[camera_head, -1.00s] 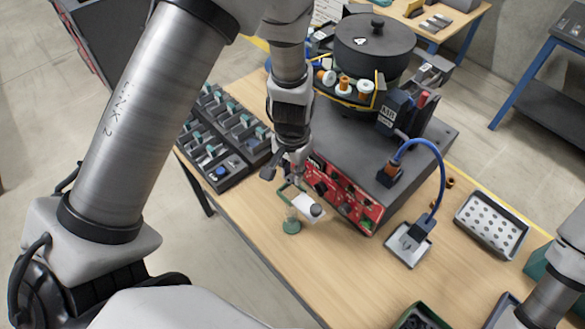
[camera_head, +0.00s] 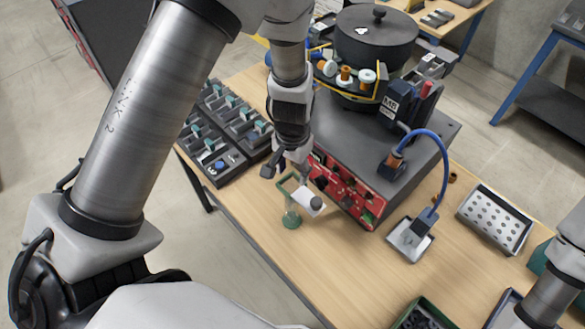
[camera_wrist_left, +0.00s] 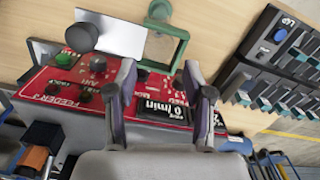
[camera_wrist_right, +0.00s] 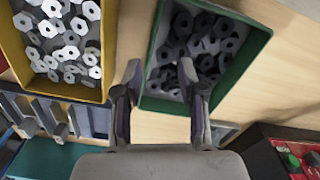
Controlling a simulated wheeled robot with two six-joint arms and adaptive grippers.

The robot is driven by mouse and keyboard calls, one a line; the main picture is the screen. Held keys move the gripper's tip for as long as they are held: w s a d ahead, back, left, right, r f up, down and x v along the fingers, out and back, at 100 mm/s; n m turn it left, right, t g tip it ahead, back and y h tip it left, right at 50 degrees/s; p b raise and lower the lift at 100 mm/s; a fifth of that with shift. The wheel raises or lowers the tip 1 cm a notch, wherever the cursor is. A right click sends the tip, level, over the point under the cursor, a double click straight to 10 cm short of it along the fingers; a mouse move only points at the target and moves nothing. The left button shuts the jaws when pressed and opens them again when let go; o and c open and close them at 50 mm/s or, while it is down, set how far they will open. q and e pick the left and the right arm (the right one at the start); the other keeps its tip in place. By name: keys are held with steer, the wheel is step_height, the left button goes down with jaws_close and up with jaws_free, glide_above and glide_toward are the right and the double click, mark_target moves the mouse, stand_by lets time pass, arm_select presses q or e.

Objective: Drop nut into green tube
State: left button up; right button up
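A small clear tube with a green base (camera_head: 292,219) stands on the table in front of the red panel, under a green frame (camera_head: 287,187). Green parts of this fixture also show at the top of the left wrist view (camera_wrist_left: 160,11). My left gripper (camera_wrist_left: 165,85) is open and empty over the red panel, beside the fixture. Dark hex nuts (camera_wrist_right: 190,55) fill a green bin (camera_wrist_right: 243,61). Silver nuts (camera_wrist_right: 67,38) fill a yellow bin (camera_wrist_right: 60,90). My right gripper (camera_wrist_right: 160,80) is open at the green bin's near edge, with nothing visible between its fingers.
The feeder's red control panel (camera_head: 345,190) stands behind the fixture, below the black bowl (camera_head: 374,45). A perforated tray (camera_head: 495,219) and a blue-cabled block (camera_head: 410,240) lie right.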

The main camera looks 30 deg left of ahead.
arm_select(q)
step_height(320, 180, up, 12)
stand_by(0.6)
